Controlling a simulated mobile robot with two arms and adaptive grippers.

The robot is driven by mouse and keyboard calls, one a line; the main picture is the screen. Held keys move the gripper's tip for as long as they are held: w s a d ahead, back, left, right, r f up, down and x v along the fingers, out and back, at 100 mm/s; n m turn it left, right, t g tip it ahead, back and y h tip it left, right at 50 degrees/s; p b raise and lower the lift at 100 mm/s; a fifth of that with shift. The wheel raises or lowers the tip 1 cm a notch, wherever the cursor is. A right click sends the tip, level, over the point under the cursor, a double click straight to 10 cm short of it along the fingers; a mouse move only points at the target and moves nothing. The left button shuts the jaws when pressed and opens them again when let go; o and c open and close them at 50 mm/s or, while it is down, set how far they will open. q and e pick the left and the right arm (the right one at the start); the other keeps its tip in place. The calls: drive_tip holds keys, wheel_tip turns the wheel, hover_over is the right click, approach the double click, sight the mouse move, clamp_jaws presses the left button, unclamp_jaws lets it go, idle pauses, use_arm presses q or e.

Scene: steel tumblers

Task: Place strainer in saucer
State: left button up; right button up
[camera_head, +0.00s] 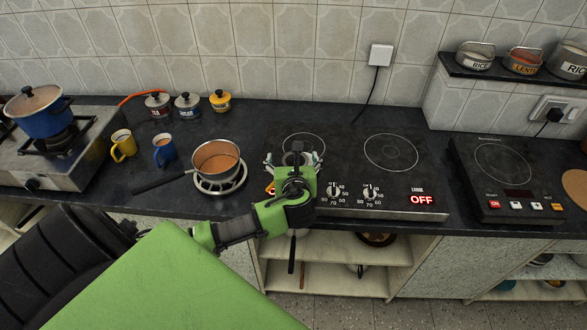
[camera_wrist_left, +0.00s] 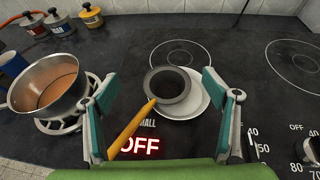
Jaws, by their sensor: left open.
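The strainer (camera_wrist_left: 168,85), a dark grey bowl with an orange handle (camera_wrist_left: 132,127), shows in the left wrist view. It rests over the left part of the white saucer (camera_wrist_left: 201,97), its handle pointing toward the lower left. I cannot tell whether its bowl fully touches the saucer. My left gripper (camera_head: 295,160) is open above the cooktop, its teal fingers on either side of the strainer and holding nothing. In the head view the gripper hides most of the strainer and saucer; only the orange handle tip shows left of it. My right gripper is not in view.
Blue (camera_head: 164,152) and yellow (camera_head: 123,147) mugs stand further left. The cooktop (camera_head: 350,178) is clear to the right. An induction plate (camera_head: 500,160) lies beyond it.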

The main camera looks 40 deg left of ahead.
use_arm(q)
drive_tip(key=v, duration=0.8)
drive_tip(key=shift+f, duration=0.15)
